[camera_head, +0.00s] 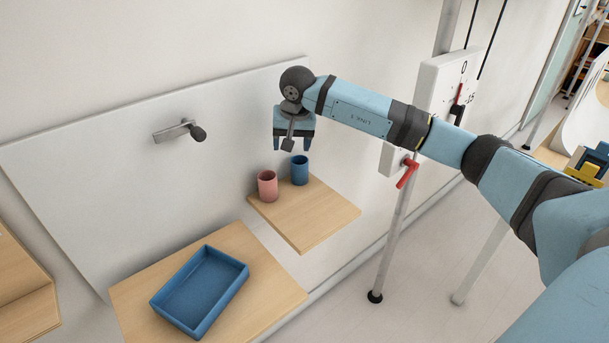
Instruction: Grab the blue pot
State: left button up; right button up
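The blue pot (300,170) is a small upright cylinder at the back of a wooden shelf. A pink pot (268,185) stands just left of it, close by. My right gripper (292,144), on the arm coming in from the right, points down above the two pots. Its two fingers are apart with no pot between them. It looks clear of the blue pot's rim, though the exact height gap is hard to tell. My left gripper is not in view.
A blue tray (237,284), empty, lies on a lower wooden shelf (262,293) at the front left. A metal handle (180,131) sticks out of the backboard. A red lever (407,173) on a post is right of the pots. The small shelf's front (312,228) is bare.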

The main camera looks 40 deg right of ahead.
aim_at(300, 170)
jog(key=shift+h, duration=0.6)
jog(key=w+d+f, duration=0.1)
jog(key=f, duration=0.2)
jog(key=w+d+f+p, duration=0.1)
jog(key=d+f, duration=0.1)
jog(key=f, duration=0.2)
jog(key=w+d+f, duration=0.1)
jog(key=f, duration=0.3)
jog(key=shift+w+d+f, duration=0.2)
jog(key=shift+w+d, duration=0.2)
jog(key=shift+c, duration=0.5)
jog(key=c, duration=0.6)
